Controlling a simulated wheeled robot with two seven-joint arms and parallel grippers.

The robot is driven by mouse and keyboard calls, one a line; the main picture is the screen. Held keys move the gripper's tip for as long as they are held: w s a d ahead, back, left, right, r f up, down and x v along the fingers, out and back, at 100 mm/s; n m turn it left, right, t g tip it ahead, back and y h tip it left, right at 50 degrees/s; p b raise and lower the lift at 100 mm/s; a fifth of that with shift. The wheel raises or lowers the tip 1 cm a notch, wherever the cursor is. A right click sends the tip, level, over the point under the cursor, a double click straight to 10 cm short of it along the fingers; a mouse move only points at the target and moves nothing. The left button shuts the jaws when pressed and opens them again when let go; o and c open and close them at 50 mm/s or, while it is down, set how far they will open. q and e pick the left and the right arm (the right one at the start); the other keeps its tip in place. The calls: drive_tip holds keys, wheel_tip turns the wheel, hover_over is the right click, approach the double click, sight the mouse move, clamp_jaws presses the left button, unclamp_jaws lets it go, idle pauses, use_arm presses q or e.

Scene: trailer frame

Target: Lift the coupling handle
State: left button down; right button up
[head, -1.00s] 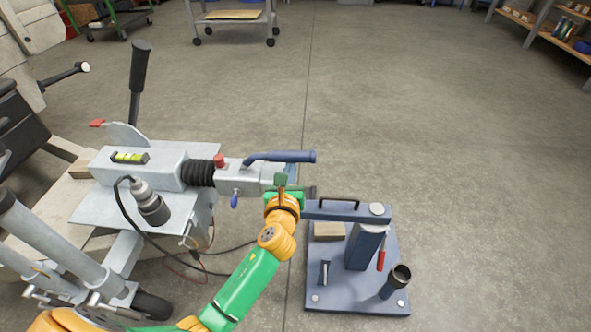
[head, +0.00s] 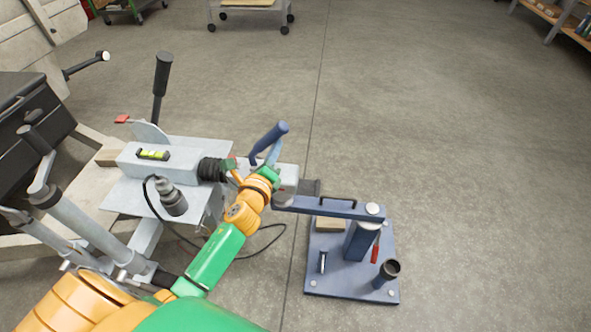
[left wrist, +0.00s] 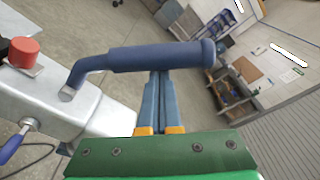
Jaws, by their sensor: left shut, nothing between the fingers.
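The coupling handle (head: 267,141) is a dark blue lever with a thick grip on the grey trailer coupling (head: 285,178). It stands tilted upward, its grip end raised. In the left wrist view the handle (left wrist: 155,57) runs across the upper middle, its bent arm going down to the metal coupling (left wrist: 40,100). My left gripper (head: 274,152) has its blue fingers together, with nothing between them. The fingertips (left wrist: 162,75) meet the underside of the grip, near its free end. My right gripper is not in view.
A blue stand (head: 350,270) with a swing arm (head: 330,207) sits on the floor to the right, its arm reaching the coupling. A red knob (left wrist: 24,52) is on the coupling. A tall black-gripped lever (head: 161,85) rises at left. Open floor lies beyond.

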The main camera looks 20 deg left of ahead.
use_arm(q)
drive_tip(key=shift+s+a+r+n+p, duration=0.2)
drive_tip(key=shift+a+r+n+p, duration=0.1)
drive_tip(key=shift+a+r+n, duration=0.25)
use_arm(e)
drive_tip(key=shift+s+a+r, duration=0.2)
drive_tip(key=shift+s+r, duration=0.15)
use_arm(q)
drive_tip(key=shift+a+f, duration=0.1)
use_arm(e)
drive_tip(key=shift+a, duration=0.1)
use_arm(q)
drive_tip(key=shift+s, duration=0.1)
